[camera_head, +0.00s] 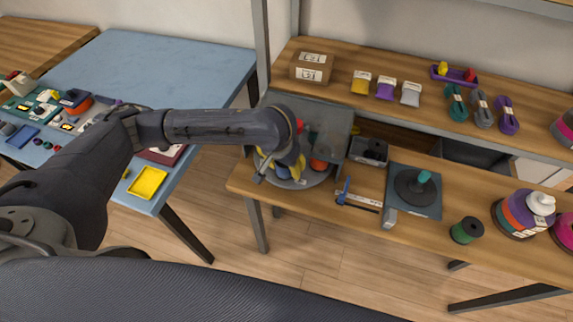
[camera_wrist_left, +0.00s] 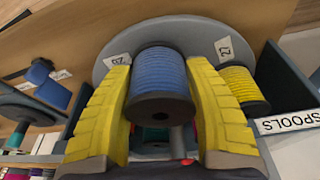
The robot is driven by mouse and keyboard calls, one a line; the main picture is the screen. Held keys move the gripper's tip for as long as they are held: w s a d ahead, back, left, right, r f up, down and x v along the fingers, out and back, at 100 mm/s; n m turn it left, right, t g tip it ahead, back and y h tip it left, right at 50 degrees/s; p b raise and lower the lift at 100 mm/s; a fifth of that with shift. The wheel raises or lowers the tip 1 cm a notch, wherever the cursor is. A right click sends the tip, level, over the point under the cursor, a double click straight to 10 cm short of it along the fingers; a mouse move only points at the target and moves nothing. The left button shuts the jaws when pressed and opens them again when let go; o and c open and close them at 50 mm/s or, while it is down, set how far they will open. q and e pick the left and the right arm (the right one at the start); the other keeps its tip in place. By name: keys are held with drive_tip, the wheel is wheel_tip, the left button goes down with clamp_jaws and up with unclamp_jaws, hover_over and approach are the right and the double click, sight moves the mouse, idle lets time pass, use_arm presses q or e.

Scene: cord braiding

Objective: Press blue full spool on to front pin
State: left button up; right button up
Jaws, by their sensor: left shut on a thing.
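My left gripper (camera_head: 284,170) reaches down over a grey round plate (camera_head: 314,181) on the wooden workbench. In the left wrist view its yellow fingers (camera_wrist_left: 162,105) stand on both sides of the blue spool (camera_wrist_left: 160,72) and are shut on it. The spool has dark end flanges, and its near flange faces the camera. The grey plate (camera_wrist_left: 205,37) with white number tags shows behind it. I see no front pin; whether the spool touches the plate cannot be told. My right gripper is not in view.
A yellow spool (camera_wrist_left: 240,83) stands close to the right finger. An orange spool (camera_head: 318,163) sits on the plate. A dark grey panel (camera_head: 335,124) stands behind it. A blue-handled tool (camera_head: 345,190), a dark bin (camera_head: 370,152) and a green spool (camera_head: 466,230) are to the right.

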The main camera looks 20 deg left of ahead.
use_arm(q)
drive_tip(key=shift+f, duration=0.2)
idle(0.5)
drive_tip(key=o, duration=1.6)
drive_tip(key=shift+v, duration=3.05)
drive_tip(key=shift+w+a, duration=0.1)
